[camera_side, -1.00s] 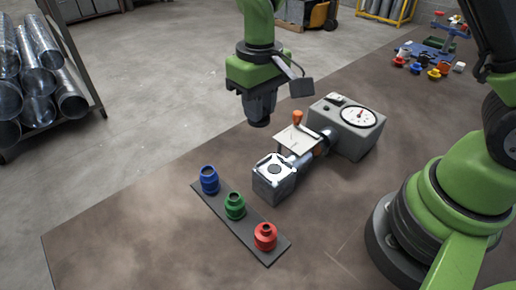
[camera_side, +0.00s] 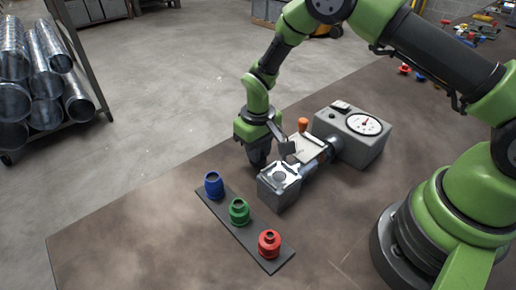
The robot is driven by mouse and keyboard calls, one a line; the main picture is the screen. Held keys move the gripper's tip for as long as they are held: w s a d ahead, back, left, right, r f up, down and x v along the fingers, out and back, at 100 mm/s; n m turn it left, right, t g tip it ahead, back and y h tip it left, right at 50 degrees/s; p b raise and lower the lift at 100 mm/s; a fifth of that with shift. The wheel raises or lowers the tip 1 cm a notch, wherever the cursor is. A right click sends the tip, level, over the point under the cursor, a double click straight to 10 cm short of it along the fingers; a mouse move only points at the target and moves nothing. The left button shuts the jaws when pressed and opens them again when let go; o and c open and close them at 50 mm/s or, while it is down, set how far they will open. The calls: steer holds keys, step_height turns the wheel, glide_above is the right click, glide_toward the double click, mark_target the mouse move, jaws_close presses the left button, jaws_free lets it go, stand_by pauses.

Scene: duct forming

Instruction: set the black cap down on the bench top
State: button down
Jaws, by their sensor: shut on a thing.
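My gripper (camera_side: 259,158) points down and is low over the brown bench top (camera_side: 130,225), just behind and left of the grey clamp block. Its jaws are shut on the black cap. The cap is hard to tell from the dark fingers, and I cannot tell whether it touches the bench.
The grey clamp block (camera_side: 279,191) joins a gauge box (camera_side: 352,139) with an orange-knobbed lever (camera_side: 303,125). A dark strip holds a blue fitting (camera_side: 213,186), a green fitting (camera_side: 238,212) and a red fitting (camera_side: 269,244). The bench is bare at front left.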

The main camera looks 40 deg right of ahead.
steer(key=shift+f, duration=0.15)
steer(key=c, duration=1)
jaws_free()
